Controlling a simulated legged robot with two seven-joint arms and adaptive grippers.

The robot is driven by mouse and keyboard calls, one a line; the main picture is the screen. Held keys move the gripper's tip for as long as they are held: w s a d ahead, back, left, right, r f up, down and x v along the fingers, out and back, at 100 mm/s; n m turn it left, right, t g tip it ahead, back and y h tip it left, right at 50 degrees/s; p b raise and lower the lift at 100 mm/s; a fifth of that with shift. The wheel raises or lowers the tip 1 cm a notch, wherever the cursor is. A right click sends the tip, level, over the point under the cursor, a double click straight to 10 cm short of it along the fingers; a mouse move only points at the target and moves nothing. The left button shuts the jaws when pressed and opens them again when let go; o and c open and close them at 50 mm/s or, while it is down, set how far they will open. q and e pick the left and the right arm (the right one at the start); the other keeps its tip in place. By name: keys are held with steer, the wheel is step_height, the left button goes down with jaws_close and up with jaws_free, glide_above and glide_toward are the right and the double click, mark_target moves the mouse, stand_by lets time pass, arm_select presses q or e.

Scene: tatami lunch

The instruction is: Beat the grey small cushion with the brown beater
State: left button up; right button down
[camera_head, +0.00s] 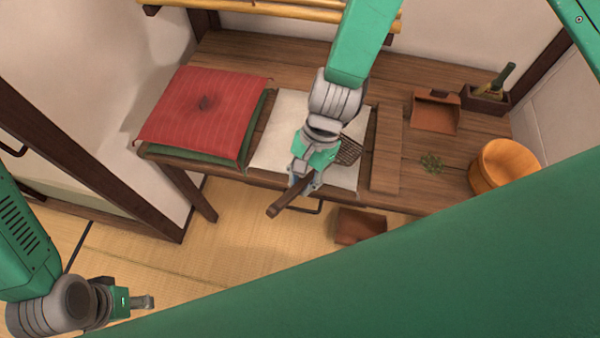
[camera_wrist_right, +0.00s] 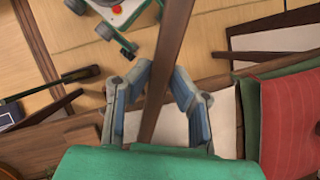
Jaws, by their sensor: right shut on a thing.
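The pale grey small cushion (camera_head: 278,135) lies flat on the wooden bench, partly hidden by my right arm. My right gripper (camera_head: 303,184) is over its front part and shut on the brown beater (camera_head: 286,199). The beater's woven head (camera_head: 349,152) is over the cushion's right side, and its handle end sticks out past the bench's front edge. I cannot tell whether the head touches the cushion. The right wrist view shows the beater's shaft (camera_wrist_right: 170,60) between my fingers (camera_wrist_right: 163,85), with the pale cushion (camera_wrist_right: 225,120) behind. My left gripper (camera_head: 143,302) is low at the left, away from the bench; its finger opening is unclear.
A red cushion (camera_head: 205,108) lies on a green one (camera_head: 193,161) at the left. A brown box (camera_head: 360,226) is below the bench front.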

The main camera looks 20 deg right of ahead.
steer(key=shift+w+f+p, duration=0.15)
steer(key=shift+f+p, duration=0.15)
steer(key=shift+p, duration=0.2)
step_height(320, 180, up, 6)
steer(key=p, duration=0.5)
steer(key=shift+r+p, duration=0.25)
steer(key=shift+p, duration=0.15)
steer(key=shift+r+b, duration=0.4)
steer(key=shift+r, duration=0.45)
arm_select(q)
step_height(320, 180, up, 4)
steer(key=shift+r, duration=0.25)
steer(key=shift+w, duration=0.1)
arm_select(e)
steer(key=shift+f, duration=0.1)
